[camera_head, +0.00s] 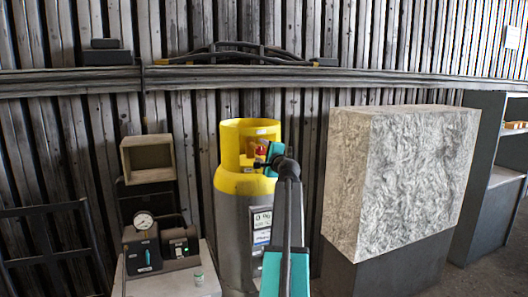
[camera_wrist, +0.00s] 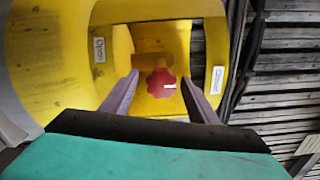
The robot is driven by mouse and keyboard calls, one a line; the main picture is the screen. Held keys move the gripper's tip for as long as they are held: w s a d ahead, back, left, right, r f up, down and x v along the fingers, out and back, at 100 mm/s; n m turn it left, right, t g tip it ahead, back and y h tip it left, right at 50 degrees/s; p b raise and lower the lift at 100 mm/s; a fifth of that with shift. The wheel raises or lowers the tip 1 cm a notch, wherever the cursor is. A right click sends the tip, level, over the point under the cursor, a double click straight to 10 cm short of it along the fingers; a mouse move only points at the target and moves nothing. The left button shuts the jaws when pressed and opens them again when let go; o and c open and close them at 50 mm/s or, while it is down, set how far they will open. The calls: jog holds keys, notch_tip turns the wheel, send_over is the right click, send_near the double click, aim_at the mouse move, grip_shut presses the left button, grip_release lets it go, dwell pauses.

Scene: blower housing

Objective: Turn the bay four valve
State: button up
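The valve is a red lobed knob (camera_head: 261,149) inside the yellow collar (camera_head: 236,136) of a grey and yellow gas cylinder (camera_head: 236,225). In the wrist view the red knob (camera_wrist: 161,82) has a small white mark and sits in the collar opening, in front of a yellow-brown stem. My gripper (camera_wrist: 160,79) is open, with one finger on each side of the knob in that view. Gaps show between knob and fingers; I cannot tell how deep they reach. In the head view my gripper (camera_head: 267,161) is at the collar opening and partly hides the knob.
Small white labels flank the collar opening, left (camera_wrist: 98,50) and right (camera_wrist: 217,80). A bench with a gauge (camera_head: 143,221) and control boxes stands left of the cylinder. A large marbled block (camera_head: 400,170) stands to the right. A slatted wall is behind.

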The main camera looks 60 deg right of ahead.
jog(key=shift+w+a, duration=0.1)
jog(key=shift+w, duration=0.05)
jog(key=shift+a, duration=0.1)
jog(key=shift+s+a, duration=0.3)
jog(key=shift+s, duration=0.15)
jog(key=b+v, duration=0.3)
jog(key=v, duration=0.9)
jog(key=shift+s, duration=0.35)
jog(key=shift+w+a, duration=0.15)
